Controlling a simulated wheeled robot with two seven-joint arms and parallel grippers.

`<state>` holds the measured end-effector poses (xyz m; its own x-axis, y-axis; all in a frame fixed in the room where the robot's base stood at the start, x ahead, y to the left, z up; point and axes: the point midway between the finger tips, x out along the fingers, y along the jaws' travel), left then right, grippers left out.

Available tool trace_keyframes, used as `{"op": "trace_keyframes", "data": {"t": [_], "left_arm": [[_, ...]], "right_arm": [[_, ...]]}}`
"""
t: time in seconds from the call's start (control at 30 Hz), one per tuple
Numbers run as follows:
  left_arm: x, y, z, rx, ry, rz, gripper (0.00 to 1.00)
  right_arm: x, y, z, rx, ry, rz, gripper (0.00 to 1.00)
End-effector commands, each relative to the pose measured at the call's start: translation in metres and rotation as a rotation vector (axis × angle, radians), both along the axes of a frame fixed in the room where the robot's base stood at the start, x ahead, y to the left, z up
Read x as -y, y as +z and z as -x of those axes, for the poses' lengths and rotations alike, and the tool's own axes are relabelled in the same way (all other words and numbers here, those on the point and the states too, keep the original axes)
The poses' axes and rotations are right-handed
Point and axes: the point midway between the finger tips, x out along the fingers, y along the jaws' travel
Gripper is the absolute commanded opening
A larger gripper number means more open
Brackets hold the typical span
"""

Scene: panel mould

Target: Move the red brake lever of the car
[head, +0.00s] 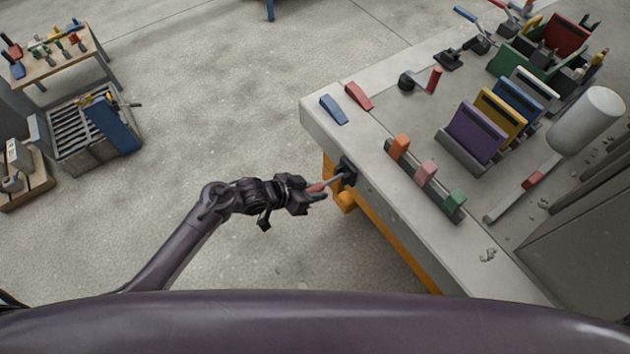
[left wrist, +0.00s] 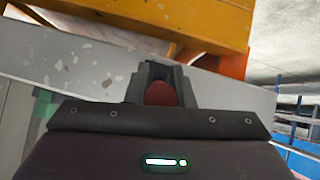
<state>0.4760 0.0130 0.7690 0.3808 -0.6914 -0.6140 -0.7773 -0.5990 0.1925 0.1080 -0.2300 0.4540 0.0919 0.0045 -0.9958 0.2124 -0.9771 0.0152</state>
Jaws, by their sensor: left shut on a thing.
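The red brake lever (head: 316,187) sticks out from a dark mount (head: 347,172) on the side of the concrete-topped car, on a grey rod. My left gripper (head: 312,193) is shut on the lever's red end, beside the car's edge. In the left wrist view the red knob (left wrist: 161,93) shows between the two dark fingers (left wrist: 162,88); the rod beyond it is hidden. My right gripper is not in view.
The car's grey top (head: 330,150) carries a blue and a red wedge, coloured blocks on a rail (head: 425,180) and upright coloured panels (head: 475,133). An orange frame (head: 385,235) lies under it. A tool table (head: 50,66) stands far left. Open floor lies between.

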Motion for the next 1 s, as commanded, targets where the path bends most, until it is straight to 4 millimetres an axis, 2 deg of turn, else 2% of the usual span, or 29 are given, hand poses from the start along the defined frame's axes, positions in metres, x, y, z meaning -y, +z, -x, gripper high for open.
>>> {"op": "trace_keyframes", "data": {"t": [0.03, 0.1, 0.4, 0.67, 1.0], "left_arm": [[0.0, 0.017, -0.002, -0.022, 0.001, -0.034, 0.0], [0.001, 0.022, -0.002, -0.055, 0.0, -0.081, 0.0], [0.005, 0.034, -0.005, -0.172, 0.0, -0.238, 0.0], [0.007, 0.036, -0.006, -0.222, 0.002, -0.306, 0.0], [0.008, 0.036, -0.006, -0.234, 0.002, -0.322, 0.0]], "right_arm": [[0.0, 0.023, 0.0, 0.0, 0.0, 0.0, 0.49], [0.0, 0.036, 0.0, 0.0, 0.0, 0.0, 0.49], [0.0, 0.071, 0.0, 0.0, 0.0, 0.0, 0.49], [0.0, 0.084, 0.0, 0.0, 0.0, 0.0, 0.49], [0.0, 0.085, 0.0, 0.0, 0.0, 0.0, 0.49]]}}
